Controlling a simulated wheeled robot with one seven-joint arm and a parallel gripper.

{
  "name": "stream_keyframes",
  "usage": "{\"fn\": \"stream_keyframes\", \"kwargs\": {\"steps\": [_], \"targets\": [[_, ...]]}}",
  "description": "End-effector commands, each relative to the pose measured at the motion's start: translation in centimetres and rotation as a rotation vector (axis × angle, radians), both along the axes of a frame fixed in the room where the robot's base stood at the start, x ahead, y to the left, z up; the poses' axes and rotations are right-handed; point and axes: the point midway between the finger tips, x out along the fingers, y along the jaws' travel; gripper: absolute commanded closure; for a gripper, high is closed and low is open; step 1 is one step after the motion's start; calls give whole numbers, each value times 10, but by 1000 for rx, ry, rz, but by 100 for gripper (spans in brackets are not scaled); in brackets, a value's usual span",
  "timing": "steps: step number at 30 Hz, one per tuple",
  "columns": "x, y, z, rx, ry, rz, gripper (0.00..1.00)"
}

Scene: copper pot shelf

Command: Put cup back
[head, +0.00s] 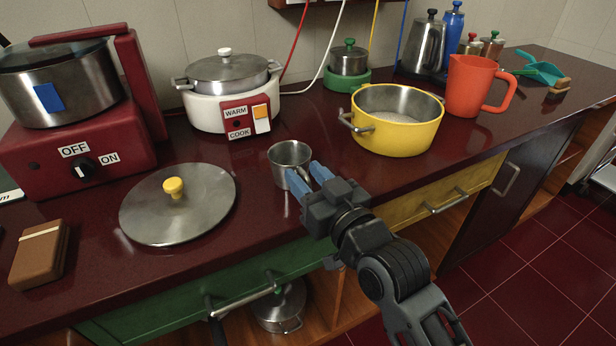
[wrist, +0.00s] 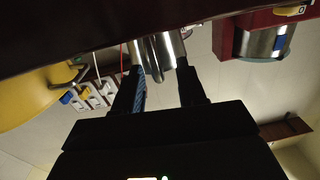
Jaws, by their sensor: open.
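A small steel cup (head: 289,156) stands upright on the dark red counter (head: 345,185), left of the yellow pot. My gripper (head: 308,174) is open with its blue-tipped fingers at the cup's front right side. In the wrist view, which looks upside down, the cup (wrist: 172,52) and its curved handle show between and just beyond the two spread fingers (wrist: 160,76). I cannot tell whether a finger touches the cup. The cup's lower right side is partly hidden by the fingers in the head view.
A yellow pot (head: 398,138) with white contents and a red pitcher (head: 470,88) stand to the right. A lid with a yellow knob (head: 168,215) lies left. A white cooker (head: 205,112) stands behind. Green (head: 165,318) and yellow drawers have protruding handles. An open shelf below holds a lidded pot (head: 280,308).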

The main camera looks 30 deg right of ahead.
Motion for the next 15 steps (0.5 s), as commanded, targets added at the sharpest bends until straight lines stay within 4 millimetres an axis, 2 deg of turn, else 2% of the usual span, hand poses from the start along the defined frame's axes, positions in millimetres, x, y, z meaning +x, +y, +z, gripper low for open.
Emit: {"fn": "stream_keyframes", "kwargs": {"steps": [4, 7, 15], "targets": [[0, 0, 5, 0, -1, 0, 59], [-10, 0, 1, 1, 2, 0, 59], [-60, -3, 0, 0, 4, 1, 59]]}}
